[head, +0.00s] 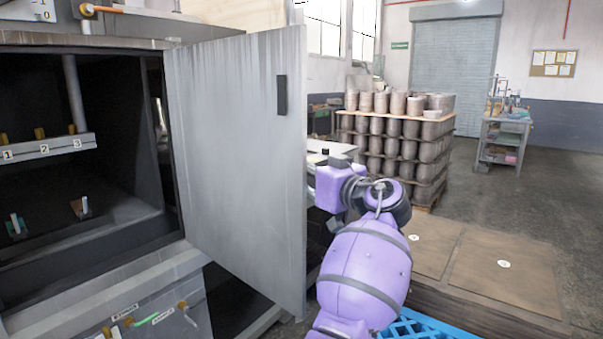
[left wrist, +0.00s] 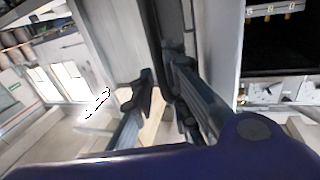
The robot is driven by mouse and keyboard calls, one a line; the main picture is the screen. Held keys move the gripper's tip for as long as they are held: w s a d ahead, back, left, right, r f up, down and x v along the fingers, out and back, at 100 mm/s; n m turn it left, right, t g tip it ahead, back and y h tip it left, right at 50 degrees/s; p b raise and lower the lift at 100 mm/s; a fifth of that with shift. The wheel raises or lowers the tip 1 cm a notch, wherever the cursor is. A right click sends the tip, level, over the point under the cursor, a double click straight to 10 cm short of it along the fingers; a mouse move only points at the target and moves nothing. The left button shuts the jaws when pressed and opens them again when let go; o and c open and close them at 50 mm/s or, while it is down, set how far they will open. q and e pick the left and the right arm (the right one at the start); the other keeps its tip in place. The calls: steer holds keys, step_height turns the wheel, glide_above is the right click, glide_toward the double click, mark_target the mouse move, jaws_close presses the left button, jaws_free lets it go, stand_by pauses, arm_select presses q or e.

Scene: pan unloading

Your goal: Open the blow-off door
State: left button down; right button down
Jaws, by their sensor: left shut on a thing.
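The blow-off door (head: 238,150) is a grey metal panel hinged on the right side of the cabinet opening. It stands swung well out, with the dark interior (head: 75,200) exposed. A black block (head: 281,95) sits near its free edge. My left arm reaches up to the door's far side in the head view, where the door hides the fingers. In the left wrist view my left gripper (left wrist: 160,84) is shut on a dark upright bar, apparently the door handle (left wrist: 153,35). The exact contact is hard to make out. My right gripper is in neither view.
Inside the cabinet is a numbered rail (head: 45,149). Labelled valves (head: 145,318) sit below the opening. Stacked metal cylinders (head: 395,150) stand on a pallet behind my arm. A blue pallet (head: 420,326) lies at the bottom. The floor at right (head: 540,200) is clear.

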arm_select(q)
steer(key=shift+w+d+r+t, duration=0.15)
steer(key=shift+d+r+t, duration=0.15)
steer(key=shift+r, duration=0.1)
steer(key=c, duration=2.1)
jaws_free()
steer(key=shift+w+h, duration=0.1)
steer(key=shift+h, duration=0.2)
steer(key=shift+w, duration=0.1)
steer(key=shift+a, duration=0.15)
steer(key=v, duration=1.2)
steer(key=shift+d+f, duration=0.3)
